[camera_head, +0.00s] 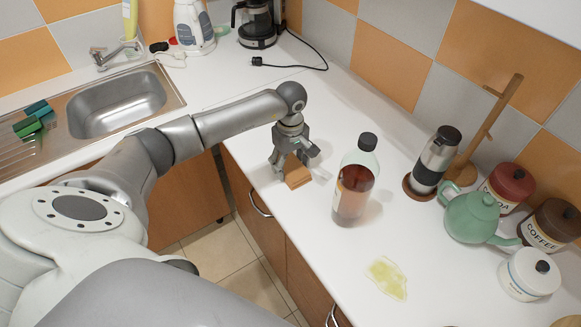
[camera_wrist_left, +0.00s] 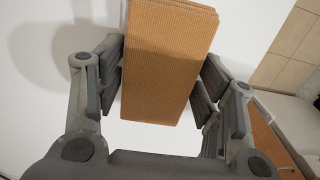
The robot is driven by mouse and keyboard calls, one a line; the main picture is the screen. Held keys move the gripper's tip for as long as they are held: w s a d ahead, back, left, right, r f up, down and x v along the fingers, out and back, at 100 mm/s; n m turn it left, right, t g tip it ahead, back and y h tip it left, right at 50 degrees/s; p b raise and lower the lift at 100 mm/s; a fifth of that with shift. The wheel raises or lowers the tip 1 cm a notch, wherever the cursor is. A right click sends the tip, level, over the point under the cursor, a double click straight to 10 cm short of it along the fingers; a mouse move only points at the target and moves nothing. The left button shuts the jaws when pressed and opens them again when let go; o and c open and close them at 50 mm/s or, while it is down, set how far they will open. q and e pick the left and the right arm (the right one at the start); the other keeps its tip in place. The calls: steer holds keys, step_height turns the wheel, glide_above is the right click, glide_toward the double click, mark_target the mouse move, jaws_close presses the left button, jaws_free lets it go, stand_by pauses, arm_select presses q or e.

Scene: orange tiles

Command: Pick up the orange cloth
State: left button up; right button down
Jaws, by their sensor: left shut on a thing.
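The orange cloth (camera_head: 297,173) is a folded, block-like piece at my left gripper (camera_head: 291,166), over the white counter near its front edge. In the left wrist view the cloth (camera_wrist_left: 168,62) shows its waffle texture and sits between the two fingers of my left gripper (camera_wrist_left: 160,88). The fingers are closed on its two sides. I cannot tell whether the cloth still touches the counter. My right gripper is in neither view.
A bottle of brown liquid (camera_head: 355,185) stands close to the right of the gripper. A yellow spill (camera_head: 387,278) lies on the counter. A green teapot (camera_head: 472,216), canisters and a steel flask (camera_head: 436,160) stand further right. The sink (camera_head: 117,103) is at the left.

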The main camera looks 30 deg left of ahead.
arm_select(q)
steer(key=shift+r, duration=0.1)
steer(key=shift+r+b, duration=0.45)
steer(key=shift+b, duration=0.2)
steer(key=s+r+b, duration=0.1)
steer(key=r, duration=0.1)
steer(key=s+d+r+b, duration=0.1)
steer(key=r, duration=0.1)
steer(key=s+d+r+b, duration=0.1)
steer(key=r, duration=0.2)
steer(key=shift+s+d, duration=0.15)
steer(key=shift+s, duration=0.2)
steer(key=s+d+r+b, duration=0.1)
steer(key=s, duration=0.1)
steer(key=s+d+r+b, duration=0.1)
steer(key=s+d+r, duration=0.1)
steer(key=s, duration=0.1)
steer(key=s+d+r+b, duration=0.1)
steer(key=s+d+r, duration=0.1)
steer(key=s, duration=0.1)
steer(key=shift+s, duration=0.15)
